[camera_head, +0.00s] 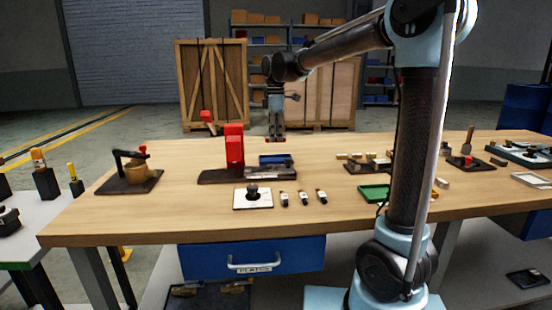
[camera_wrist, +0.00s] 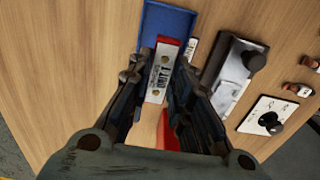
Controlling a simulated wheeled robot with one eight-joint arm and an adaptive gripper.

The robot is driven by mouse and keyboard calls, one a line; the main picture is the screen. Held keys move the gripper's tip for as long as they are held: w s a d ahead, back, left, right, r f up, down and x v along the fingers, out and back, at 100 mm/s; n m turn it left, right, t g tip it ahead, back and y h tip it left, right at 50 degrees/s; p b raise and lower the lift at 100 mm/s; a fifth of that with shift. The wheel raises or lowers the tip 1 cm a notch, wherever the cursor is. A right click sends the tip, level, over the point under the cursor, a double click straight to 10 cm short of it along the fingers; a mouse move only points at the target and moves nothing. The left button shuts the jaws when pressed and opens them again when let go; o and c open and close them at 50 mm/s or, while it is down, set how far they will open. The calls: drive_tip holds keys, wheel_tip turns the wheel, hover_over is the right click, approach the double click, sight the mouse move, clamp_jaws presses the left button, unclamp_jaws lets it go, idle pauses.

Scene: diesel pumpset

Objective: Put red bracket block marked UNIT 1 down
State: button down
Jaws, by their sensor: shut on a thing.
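The red bracket block (camera_wrist: 164,70) shows in the wrist view with a white face marked UNIT 1. It is between the two fingers of my gripper (camera_wrist: 162,82), which is shut on it. In the head view my gripper (camera_head: 275,134) hangs above the table's back part, with a bit of the red block (camera_head: 275,140) at its tips. A blue tray (camera_wrist: 166,20) lies below and partly behind the block in the wrist view. The tray (camera_head: 277,159) appears just below the gripper in the head view.
A red upright press (camera_head: 234,146) stands left of the gripper. A grey metal fixture (camera_wrist: 232,75) lies right of the tray in the wrist view. A white plate with a black knob (camera_head: 253,196) and several small bottles (camera_head: 303,198) lie nearer the front. Bare wood shows left of the tray (camera_wrist: 75,60).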

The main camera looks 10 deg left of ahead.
sight(276, 138)
drive_tip(key=shift+f, duration=3.7)
drive_tip(key=c, duration=1.7)
unclamp_jaws()
wheel_tip(276, 138, up, 12)
drive_tip(key=shift+r, duration=0.1)
